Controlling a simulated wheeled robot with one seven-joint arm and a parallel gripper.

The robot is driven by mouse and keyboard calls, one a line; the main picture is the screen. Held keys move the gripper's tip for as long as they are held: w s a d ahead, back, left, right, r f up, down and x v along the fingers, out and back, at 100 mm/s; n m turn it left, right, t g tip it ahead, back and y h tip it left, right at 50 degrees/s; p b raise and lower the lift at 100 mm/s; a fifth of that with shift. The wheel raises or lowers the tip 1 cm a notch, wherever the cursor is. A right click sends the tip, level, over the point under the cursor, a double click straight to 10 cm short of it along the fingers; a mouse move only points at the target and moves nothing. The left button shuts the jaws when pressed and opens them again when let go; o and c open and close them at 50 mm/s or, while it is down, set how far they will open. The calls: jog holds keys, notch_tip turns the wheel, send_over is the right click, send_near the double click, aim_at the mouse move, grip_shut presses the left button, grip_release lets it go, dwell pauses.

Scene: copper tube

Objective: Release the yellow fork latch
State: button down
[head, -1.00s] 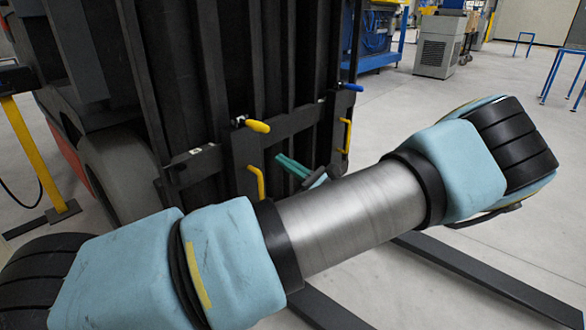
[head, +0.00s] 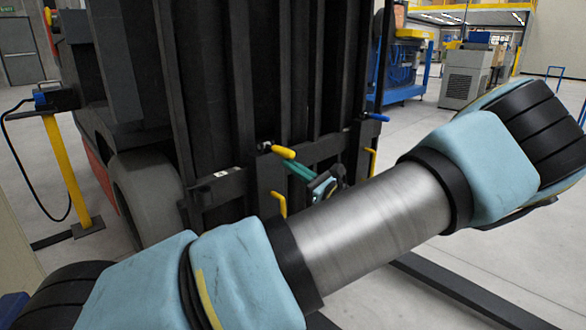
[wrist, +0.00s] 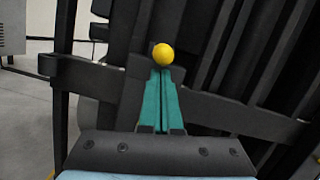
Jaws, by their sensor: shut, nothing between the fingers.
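The yellow fork latch handle (head: 283,152) sticks out from the black carriage bar of the forklift, near the middle of the head view. In the wrist view its rounded yellow end (wrist: 163,54) faces the camera, just beyond my fingertips. My gripper has green fingers (head: 291,165), which are shut together and empty. In the head view their tips are just below and right of the yellow handle. In the wrist view the fingers (wrist: 161,72) point straight at it. I cannot tell whether they touch it. My own arm hides part of the carriage and forks.
A blue handle (head: 376,117) sits farther right on the carriage. Yellow hooks (head: 279,203) hang below the bar. The forklift mast (head: 270,75) stands behind. A dark fork (head: 475,290) extends along the floor at right. A yellow post (head: 66,175) stands at left.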

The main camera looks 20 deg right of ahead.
jog(key=shift+r, duration=0.1)
jog(key=shift+r+g+p, duration=0.3)
jog(key=shift+p, duration=0.75)
